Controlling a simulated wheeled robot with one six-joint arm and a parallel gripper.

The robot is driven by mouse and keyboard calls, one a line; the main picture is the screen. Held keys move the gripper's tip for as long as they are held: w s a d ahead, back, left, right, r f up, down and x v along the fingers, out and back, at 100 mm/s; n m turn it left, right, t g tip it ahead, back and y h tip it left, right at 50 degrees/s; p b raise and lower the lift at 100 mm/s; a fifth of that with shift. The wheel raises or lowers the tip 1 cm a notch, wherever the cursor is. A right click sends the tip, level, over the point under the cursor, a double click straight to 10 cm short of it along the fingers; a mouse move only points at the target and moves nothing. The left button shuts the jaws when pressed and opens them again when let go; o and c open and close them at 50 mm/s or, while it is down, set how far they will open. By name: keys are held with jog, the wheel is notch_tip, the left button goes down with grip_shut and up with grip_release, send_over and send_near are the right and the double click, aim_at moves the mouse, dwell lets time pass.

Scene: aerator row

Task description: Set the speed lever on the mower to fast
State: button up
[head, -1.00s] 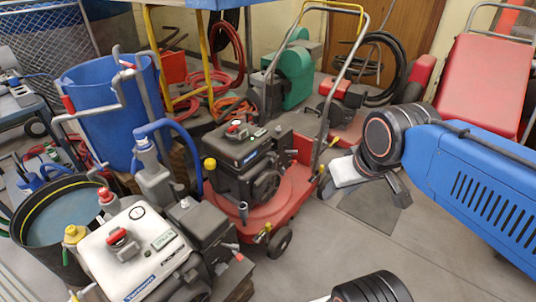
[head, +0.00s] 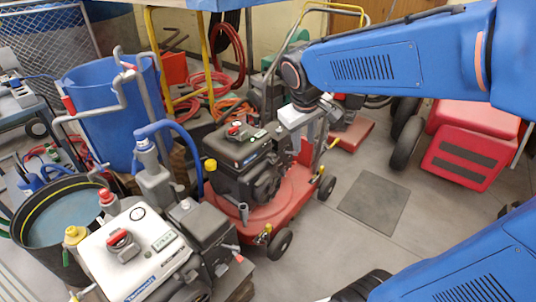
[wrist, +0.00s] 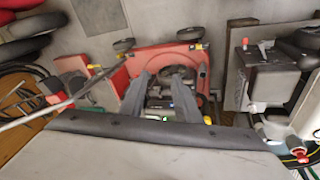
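The mower has a red deck (head: 285,205) and a black engine (head: 236,172) with a red knob on top, in the middle of the head view. A yellow cap (head: 210,165) stands at the engine's left. I cannot clearly tell the speed lever from the other small parts. My gripper (head: 327,108) is above the mower's rear side, by the handle, apart from the engine in that view. In the wrist view my gripper (wrist: 162,82) shows two grey fingers spread apart with nothing between them. The red deck (wrist: 190,55) lies beyond them, with part of the engine seen between.
A white-topped engine (head: 135,250) stands front left, near a blue bin (head: 105,105) and a dark tub (head: 62,225). The mower's grey handle (head: 322,150) rises near my gripper. A red machine (head: 470,145) is at right. The floor around the dark mat (head: 374,207) is clear.

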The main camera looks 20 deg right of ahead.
jog(key=w+a+f+n+h, duration=0.1)
jog(key=w+a+f, duration=0.1)
jog(key=w, duration=0.4)
jog(key=w+a+f+n, duration=0.1)
jog(key=w+a, duration=0.2)
jog(key=w, duration=0.3)
jog(key=n+h, duration=0.1)
jog(key=n, duration=0.1)
send_near(269, 155)
jog(key=x, duration=0.8)
jog(key=shift+w+d+f, duration=0.15)
jog(key=shift+w+f, duration=0.05)
jog(key=shift+f, duration=0.1)
grip_shut()
